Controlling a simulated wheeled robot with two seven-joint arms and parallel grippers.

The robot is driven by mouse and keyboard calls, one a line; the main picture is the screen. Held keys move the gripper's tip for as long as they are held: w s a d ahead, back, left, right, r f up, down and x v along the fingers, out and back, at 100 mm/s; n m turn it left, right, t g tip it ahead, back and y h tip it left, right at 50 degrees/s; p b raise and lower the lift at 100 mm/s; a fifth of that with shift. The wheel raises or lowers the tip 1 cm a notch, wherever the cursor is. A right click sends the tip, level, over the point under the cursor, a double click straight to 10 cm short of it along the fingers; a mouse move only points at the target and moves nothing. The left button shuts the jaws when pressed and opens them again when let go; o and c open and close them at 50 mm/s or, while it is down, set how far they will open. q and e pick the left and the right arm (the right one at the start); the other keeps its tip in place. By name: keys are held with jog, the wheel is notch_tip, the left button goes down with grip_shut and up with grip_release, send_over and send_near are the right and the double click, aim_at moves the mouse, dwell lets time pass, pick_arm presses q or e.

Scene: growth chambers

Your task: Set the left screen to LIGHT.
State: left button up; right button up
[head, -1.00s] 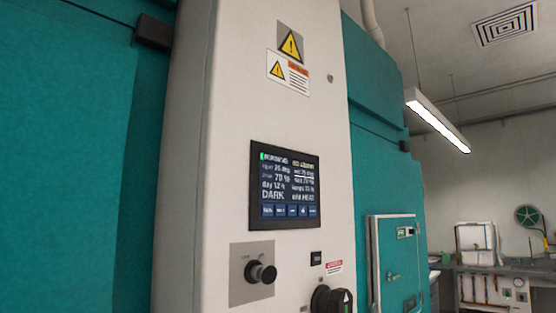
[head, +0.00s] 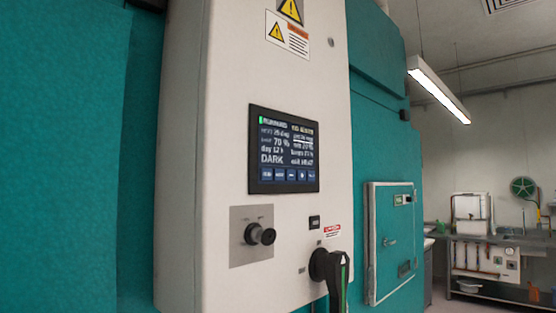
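One screen (head: 284,150) shows in the head view, set in a white control panel (head: 222,110). It is dark with a black frame, and large text at its lower left reads DARK. A green mark and a line like "RUNNING" stand at its top left. A row of blue buttons (head: 290,175) runs along its bottom edge. Other lines are small and partly blurred. Neither of my grippers is in view.
Below the screen are a black knob (head: 262,235) on a grey plate and a larger black rotary handle (head: 330,265). Teal chamber walls (head: 65,150) flank the panel. A small teal door (head: 393,240) is to the right. A bench (head: 490,240) with equipment stands at the back right.

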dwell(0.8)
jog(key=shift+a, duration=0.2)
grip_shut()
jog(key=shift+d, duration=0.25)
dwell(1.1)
